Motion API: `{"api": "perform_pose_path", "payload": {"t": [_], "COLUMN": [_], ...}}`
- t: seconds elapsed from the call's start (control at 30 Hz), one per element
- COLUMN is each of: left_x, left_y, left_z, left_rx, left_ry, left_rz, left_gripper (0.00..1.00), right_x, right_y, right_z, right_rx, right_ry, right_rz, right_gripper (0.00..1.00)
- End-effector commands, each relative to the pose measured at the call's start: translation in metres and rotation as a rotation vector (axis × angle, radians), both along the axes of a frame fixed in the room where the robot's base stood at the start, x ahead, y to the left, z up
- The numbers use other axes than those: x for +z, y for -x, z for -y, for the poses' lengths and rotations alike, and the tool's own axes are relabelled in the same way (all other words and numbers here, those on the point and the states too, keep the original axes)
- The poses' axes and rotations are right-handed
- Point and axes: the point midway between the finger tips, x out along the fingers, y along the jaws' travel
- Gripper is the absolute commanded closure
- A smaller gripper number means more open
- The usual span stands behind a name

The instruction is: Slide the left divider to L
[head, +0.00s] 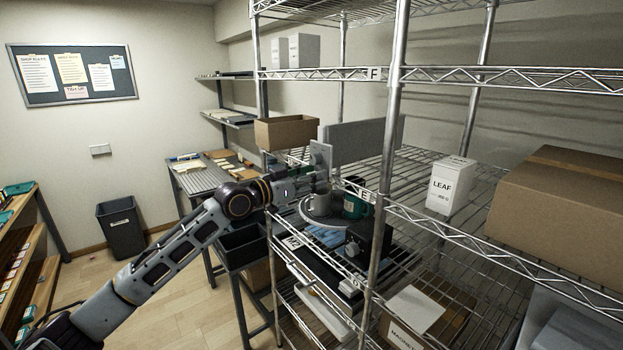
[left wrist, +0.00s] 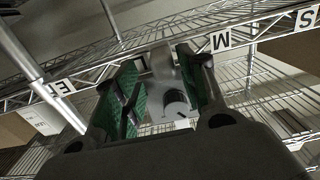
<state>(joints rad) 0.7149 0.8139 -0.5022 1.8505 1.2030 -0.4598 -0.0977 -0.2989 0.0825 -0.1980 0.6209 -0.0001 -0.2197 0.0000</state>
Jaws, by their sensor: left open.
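A grey upright divider panel (head: 362,140) stands on the middle wire shelf, with a lighter plate (head: 321,153) at its near end. My left gripper (head: 320,180) is at the shelf's front edge, close to that plate. In the left wrist view my left gripper (left wrist: 160,78) is open, its green-lined fingers either side of a pale grey plate (left wrist: 163,66); I cannot tell whether they touch it. Shelf-edge tags show there: the M tag (left wrist: 222,40), the S tag (left wrist: 305,18) and a partly hidden tag (left wrist: 141,63) that looks like L. My right gripper is out of view.
An open cardboard box (head: 285,132) is left of the divider. A white LEAF box (head: 450,186) and a large carton (head: 560,205) stand to the right. A chrome post (head: 386,150) rises right of my gripper. A green mug (head: 355,205) shows below.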

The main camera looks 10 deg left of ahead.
Motion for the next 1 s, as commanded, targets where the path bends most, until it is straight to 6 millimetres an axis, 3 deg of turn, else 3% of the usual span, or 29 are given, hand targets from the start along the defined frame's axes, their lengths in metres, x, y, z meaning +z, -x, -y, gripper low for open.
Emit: {"api": "perform_pose_path", "payload": {"t": [0.37, 1.0], "left_x": [0.000, -0.001], "left_y": [0.004, 0.044], "left_z": [-0.005, -0.036], "left_rx": [0.003, 0.003], "left_ry": [0.000, -0.003], "left_rz": [0.000, 0.000], "left_gripper": [0.59, 0.59], "right_x": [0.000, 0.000], "right_y": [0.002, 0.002], "right_z": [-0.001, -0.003], "right_rx": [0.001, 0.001], "right_ry": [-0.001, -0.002], "right_rz": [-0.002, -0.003], "right_gripper": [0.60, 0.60]}}
